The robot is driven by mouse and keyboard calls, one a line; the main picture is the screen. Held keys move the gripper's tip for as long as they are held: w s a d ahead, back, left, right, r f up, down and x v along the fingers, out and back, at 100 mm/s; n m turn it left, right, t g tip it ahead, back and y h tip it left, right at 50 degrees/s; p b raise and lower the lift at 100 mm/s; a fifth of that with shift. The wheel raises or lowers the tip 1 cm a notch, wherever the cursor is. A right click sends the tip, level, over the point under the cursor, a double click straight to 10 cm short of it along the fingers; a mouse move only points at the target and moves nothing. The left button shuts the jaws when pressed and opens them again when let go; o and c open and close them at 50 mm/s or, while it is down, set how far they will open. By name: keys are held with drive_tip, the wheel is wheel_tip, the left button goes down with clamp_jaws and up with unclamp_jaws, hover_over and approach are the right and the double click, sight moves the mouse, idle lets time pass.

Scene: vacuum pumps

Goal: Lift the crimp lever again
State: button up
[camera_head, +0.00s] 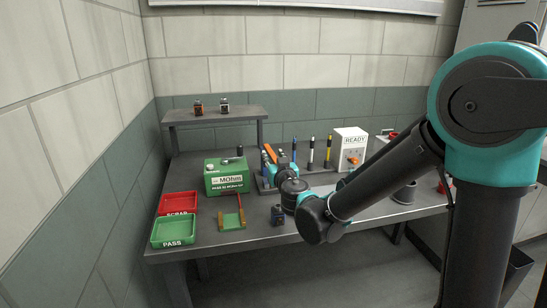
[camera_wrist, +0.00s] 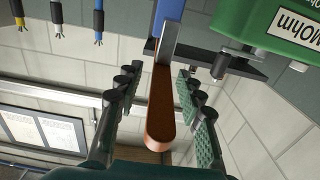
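The crimp lever (camera_wrist: 160,108) has an orange-brown grip on a grey metal bar and fills the middle of the wrist view. In the head view its orange part (camera_head: 270,153) shows just beyond my wrist. My gripper (camera_wrist: 158,76) is open, with one dark finger on each side of the lever. Gaps show between the lever's grip and both fingers. In the head view my wrist and forearm hide the fingers and most of the crimp tool below.
The green MOhm meter (camera_head: 227,176) stands left of my wrist. The red SCRAP tray (camera_head: 178,203) and green PASS tray (camera_head: 174,231) are at the table's left edge. Several upright wires stand behind, near the white READY box (camera_head: 350,149). A small dark block (camera_head: 278,214) lies in front.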

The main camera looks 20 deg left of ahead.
sight(272, 153)
clamp_jaws()
drive_tip(key=shift+r, duration=0.15)
idle(0.4)
drive_tip(key=shift+w+a+r+g+h, duration=0.15)
drive_tip(key=shift+r+g+h, duration=0.2)
drive_tip(key=shift+r+g, duration=0.25)
drive_tip(key=shift+w+r+g+h, duration=0.15)
drive_tip(key=shift+r+g+h, duration=0.2)
drive_tip(key=shift+r+g, duration=0.25)
drive_tip(key=r, duration=0.1)
drive_tip(key=w+r+g+h, duration=0.1)
drive_tip(key=r+g, duration=0.1)
drive_tip(key=shift+w+a+h, duration=0.2)
drive_tip(key=shift+a+h, duration=0.1)
drive_tip(key=shift+a, duration=0.1)
drive_tip(key=w+a+r+g+h, duration=0.1)
drive_tip(key=g, duration=0.1)
drive_tip(key=w+a+r+g+h, duration=0.1)
drive_tip(key=w+r, duration=0.1)
drive_tip(key=shift+r+g, duration=0.25)
drive_tip(key=shift+g, duration=0.15)
drive_tip(key=shift+w+a+r+g+h, duration=0.3)
drive_tip(key=shift+w+a+g+h, duration=0.2)
drive_tip(key=shift+w+g, duration=0.25)
drive_tip(key=shift+w+a+r+g+h, duration=0.3)
drive_tip(key=shift+w+g+h, duration=0.2)
drive_tip(key=shift+w+g, duration=0.25)
drive_tip(key=shift+w+a+r+g+h, duration=0.25)
drive_tip(key=shift+w+a+g+h, duration=0.25)
drive_tip(key=shift+w+g, duration=0.25)
